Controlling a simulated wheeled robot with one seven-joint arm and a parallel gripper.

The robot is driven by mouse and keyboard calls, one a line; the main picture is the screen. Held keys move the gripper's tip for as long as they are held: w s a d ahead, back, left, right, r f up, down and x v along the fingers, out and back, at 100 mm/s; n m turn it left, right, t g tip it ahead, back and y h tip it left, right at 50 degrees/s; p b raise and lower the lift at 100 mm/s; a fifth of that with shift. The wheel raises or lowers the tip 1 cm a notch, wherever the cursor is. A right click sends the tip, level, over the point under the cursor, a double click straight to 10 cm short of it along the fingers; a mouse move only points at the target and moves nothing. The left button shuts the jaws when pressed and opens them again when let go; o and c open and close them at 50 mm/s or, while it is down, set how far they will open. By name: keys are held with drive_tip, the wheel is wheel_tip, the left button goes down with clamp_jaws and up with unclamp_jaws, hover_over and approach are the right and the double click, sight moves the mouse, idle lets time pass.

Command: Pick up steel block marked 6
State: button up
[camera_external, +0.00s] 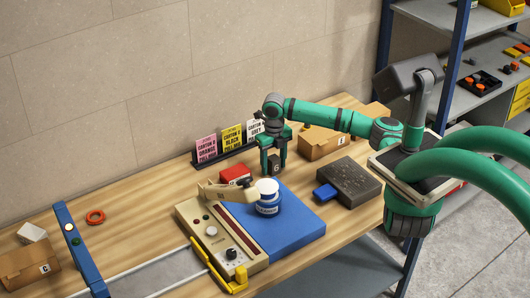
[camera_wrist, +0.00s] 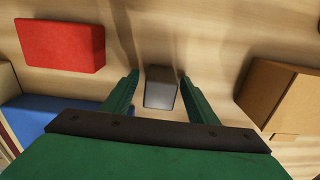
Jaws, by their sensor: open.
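The dark steel block (camera_external: 276,167) stands on the wooden table behind the blue mat, with a small pale mark that looks like a 6 on its front. In the wrist view the grey block (camera_wrist: 160,95) is between my two green fingers, with a gap on each side. My gripper (camera_external: 274,157) points down over the block, and its fingers are open on either side of it; it also shows in the wrist view (camera_wrist: 159,82). The block's lower part is partly hard to make out.
A red block (camera_external: 236,174) lies left of the gripper; a cardboard box (camera_external: 322,143) stands right. Behind is a card rack (camera_external: 226,153). A dark slab (camera_external: 350,180) lies right.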

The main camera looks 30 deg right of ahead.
clamp_jaws()
drive_tip(key=shift+r, duration=0.1)
